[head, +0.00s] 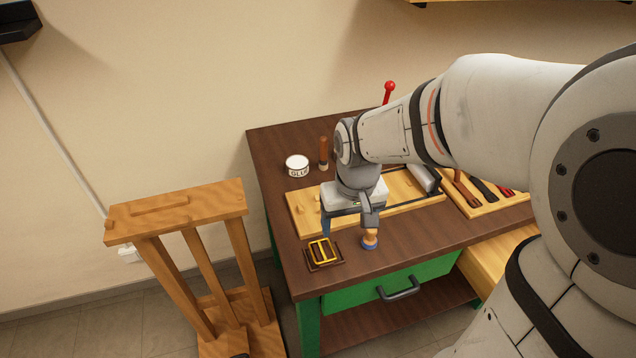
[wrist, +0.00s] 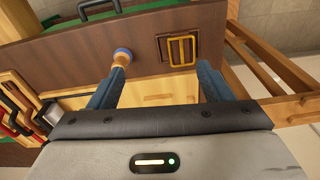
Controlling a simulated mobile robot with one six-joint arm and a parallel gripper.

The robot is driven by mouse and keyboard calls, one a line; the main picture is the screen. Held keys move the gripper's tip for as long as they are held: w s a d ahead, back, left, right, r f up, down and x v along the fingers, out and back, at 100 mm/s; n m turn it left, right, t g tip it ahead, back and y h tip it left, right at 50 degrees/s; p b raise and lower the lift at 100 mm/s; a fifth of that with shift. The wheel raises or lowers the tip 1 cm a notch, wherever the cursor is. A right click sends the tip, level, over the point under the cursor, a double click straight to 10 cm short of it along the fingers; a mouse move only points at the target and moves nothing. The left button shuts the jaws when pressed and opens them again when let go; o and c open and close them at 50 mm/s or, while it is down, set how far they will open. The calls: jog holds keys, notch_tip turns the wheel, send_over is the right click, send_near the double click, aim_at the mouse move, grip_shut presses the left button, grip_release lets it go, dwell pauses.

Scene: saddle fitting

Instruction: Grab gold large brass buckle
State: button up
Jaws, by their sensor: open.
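The gold buckle (head: 322,251) is a square frame with a middle bar. It lies on a dark brown base near the front left corner of the workbench. In the wrist view the buckle (wrist: 183,51) is beyond the fingertips, a little right of the middle between them. My gripper (wrist: 162,72) is open, with its two blue fingers apart and nothing between them but the bench and board. In the head view my gripper (head: 345,222) hangs over the wooden board, behind and right of the buckle, with part of it hidden by its own body.
A blue and wooden knob-like tool (head: 369,240) stands right of the buckle, near the left finger in the wrist view. A glue tin (head: 297,166) and brown-handled tool (head: 323,153) stand behind. A wooden stand (head: 175,209) is left of the bench.

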jog(key=g, duration=0.1)
send_over(324, 254)
jog(key=shift+n, duration=0.4)
jog(key=f, duration=0.6)
jog(key=shift+s+d+f+b, duration=0.1)
jog(key=shift+s+d+b, duration=0.05)
jog(key=shift+d+b, duration=0.15)
jog(key=f, duration=0.7)
jog(key=shift+a+f+p, duration=0.25)
jog(key=shift+a+p, duration=0.1)
jog(key=c, duration=1.1)
jog(key=shift+w+r, duration=0.1)
jog(key=shift+w, duration=0.1)
